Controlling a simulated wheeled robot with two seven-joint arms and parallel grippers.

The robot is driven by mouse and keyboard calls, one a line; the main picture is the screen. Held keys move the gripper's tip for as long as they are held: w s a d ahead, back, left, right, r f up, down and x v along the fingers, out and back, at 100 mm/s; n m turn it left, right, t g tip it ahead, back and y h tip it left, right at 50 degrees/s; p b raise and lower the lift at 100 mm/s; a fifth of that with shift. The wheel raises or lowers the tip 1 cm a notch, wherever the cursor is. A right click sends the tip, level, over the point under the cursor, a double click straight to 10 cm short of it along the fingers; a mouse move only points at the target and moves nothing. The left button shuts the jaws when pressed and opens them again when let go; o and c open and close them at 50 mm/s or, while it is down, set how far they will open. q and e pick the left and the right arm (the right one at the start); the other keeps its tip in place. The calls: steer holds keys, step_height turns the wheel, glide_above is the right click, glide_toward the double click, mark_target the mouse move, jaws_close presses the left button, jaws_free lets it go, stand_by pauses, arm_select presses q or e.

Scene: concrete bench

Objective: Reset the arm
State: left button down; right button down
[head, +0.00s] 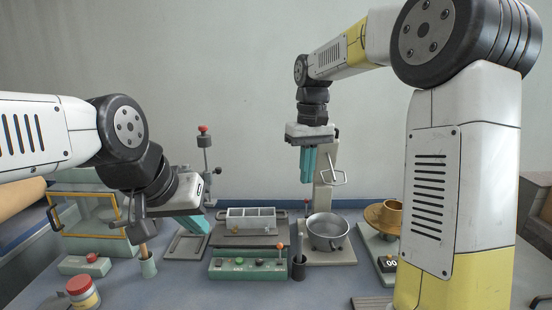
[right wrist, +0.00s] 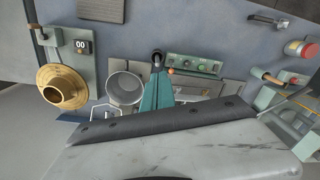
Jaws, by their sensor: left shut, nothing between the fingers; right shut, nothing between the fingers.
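My right arm comes in from the right in the head view, and its gripper (head: 307,179) points straight down with its teal fingers together. It hangs in the air in front of the back wall, above and behind the metal pot (head: 327,231). In the right wrist view the same gripper (right wrist: 156,75) is shut and empty, with the pot (right wrist: 125,87) to its left. My left arm comes in from the left, and its gripper (head: 199,229) tilts down to the right, shut and empty, left of the metal tray (head: 251,221). My left fingertips are partly hard to make out.
A green control box (head: 247,265) stands at the front middle. A brass-coloured bowl (head: 385,216) stands on a scale at the right. A glass-fronted case (head: 92,215), a red-lidded jar (head: 82,291) and a tall stand with a red knob (head: 204,130) are at the left.

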steer(key=s+d+m+t+y, duration=0.1)
steer(key=s+d+m+t, duration=0.1)
steer(key=s, duration=0.8)
steer(key=s+d+m+t, duration=0.1)
steer(key=s+d+t, duration=0.3)
steer(key=s, duration=0.6)
steer(key=shift+s+d+f+m+y, duration=0.25)
steer(key=shift+s+f+m+y, duration=0.15)
steer(key=shift+f, duration=0.05)
